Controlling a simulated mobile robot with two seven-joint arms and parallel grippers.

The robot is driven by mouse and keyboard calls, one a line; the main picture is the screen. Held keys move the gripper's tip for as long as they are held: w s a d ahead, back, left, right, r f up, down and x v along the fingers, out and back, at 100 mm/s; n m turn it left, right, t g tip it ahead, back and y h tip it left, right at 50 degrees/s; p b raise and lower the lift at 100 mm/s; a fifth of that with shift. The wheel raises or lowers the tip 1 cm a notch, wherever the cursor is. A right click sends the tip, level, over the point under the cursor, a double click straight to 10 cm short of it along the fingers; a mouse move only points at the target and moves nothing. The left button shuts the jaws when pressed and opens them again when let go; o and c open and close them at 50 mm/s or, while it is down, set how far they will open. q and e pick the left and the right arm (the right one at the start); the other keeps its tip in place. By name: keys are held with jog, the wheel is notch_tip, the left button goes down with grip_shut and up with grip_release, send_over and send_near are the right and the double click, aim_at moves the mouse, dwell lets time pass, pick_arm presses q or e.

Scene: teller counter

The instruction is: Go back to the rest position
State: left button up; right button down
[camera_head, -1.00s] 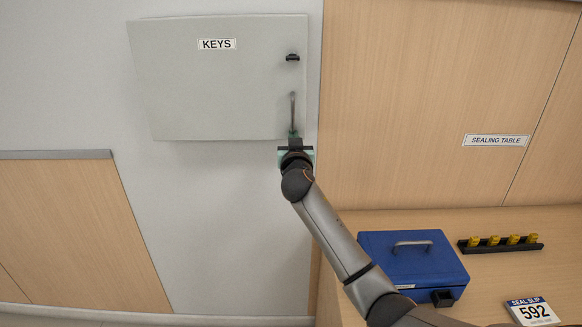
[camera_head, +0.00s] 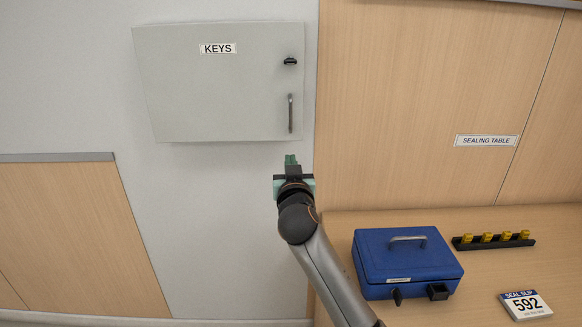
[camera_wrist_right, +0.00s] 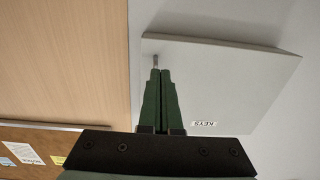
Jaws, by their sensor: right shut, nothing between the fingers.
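My right gripper (camera_head: 291,160) is shut and empty. In the head view it is below the grey key cabinet (camera_head: 215,95), pointing up, apart from the cabinet's handle (camera_head: 290,113). The cabinet door looks closed. In the right wrist view the green fingers (camera_wrist_right: 160,75) lie together, with the cabinet (camera_wrist_right: 225,85) behind them to the right. The handle (camera_wrist_right: 155,60) shows just past the fingertips there. My left gripper is in neither view.
A blue box (camera_head: 408,258) with a handle stands on the wooden table at the right.

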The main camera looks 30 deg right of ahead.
jog(key=s+a+f+n+g+y, duration=0.15)
jog(key=s+a+f, duration=0.25)
jog(key=f, duration=0.5)
jog(key=s+a+f+n+y, duration=0.3)
jog(key=f, duration=0.5)
jog(key=s+a+f+n+g+y, duration=0.1)
jog(key=s+a+f+n+y, duration=0.2)
jog(key=f, duration=0.6)
jog(key=s+a+f+g+y, duration=0.1)
jog(key=s+a+f, duration=0.2)
jog(key=s, duration=0.4)
jog(key=s+a+f+g+y+p, duration=0.1)
jog(key=s+a+f, duration=0.2)
jog(key=s+f, duration=0.2)
jog(key=s+a+f+g+y, duration=0.1)
jog(key=s+a+f+g, duration=0.1)
jog(key=s, duration=0.7)
notch_tip(320, 180, down, 3)
jog(key=shift+s+a+r+y, duration=0.15)
jog(key=shift+s+a+y, duration=0.05)
jog(key=shift+a+y, duration=0.2)
